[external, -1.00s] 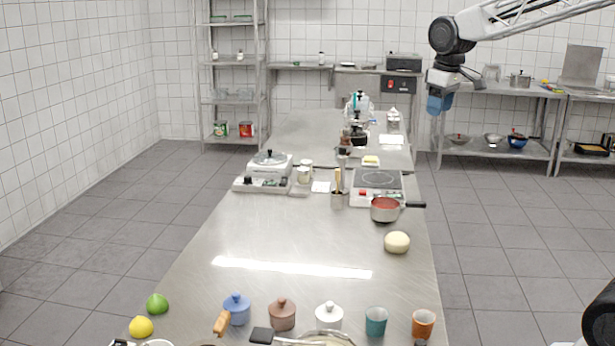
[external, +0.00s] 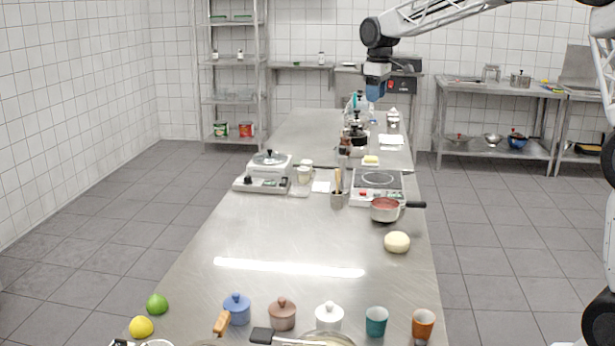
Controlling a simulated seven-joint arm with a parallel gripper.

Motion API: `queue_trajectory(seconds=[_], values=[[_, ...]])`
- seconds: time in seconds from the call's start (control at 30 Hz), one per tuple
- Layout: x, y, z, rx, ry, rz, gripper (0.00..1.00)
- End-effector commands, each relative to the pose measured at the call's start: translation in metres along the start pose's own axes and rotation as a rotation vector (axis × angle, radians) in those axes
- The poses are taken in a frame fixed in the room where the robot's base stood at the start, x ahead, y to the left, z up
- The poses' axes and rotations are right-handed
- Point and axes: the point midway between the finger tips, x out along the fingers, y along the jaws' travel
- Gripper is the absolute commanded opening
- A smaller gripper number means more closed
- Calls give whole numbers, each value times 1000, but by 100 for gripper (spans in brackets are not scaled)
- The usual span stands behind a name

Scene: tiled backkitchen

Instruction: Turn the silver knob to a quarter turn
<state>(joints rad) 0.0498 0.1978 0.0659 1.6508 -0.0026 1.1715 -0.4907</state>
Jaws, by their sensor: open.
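A flat electric hotplate (external: 388,188) stands on the long steel counter, right of the middle, with a dark round cooking zone and a front panel with small controls, one of them red. A second appliance (external: 262,185) with a pot on it and small dark knobs on its front stands to the left. The controls are too small to tell which one is the silver knob. My gripper (external: 376,97), blue at its end, hangs high above the far part of the counter, beyond the hotplate and touching nothing that I can see. It is open; its fingertips are hard to make out.
A red-filled saucepan (external: 384,214) stands just in front of the hotplate, its handle pointing right. Bottles crowd the far counter. The middle of the near counter is clear.

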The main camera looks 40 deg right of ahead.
Motion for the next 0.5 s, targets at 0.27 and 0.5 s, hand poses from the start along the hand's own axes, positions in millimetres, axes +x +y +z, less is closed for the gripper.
queue_trajectory(seconds=[0.27,0.5], values=[[27,36,-57,-60,-21,-13,53],[54,64,-99,-110,-35,-23,53]])
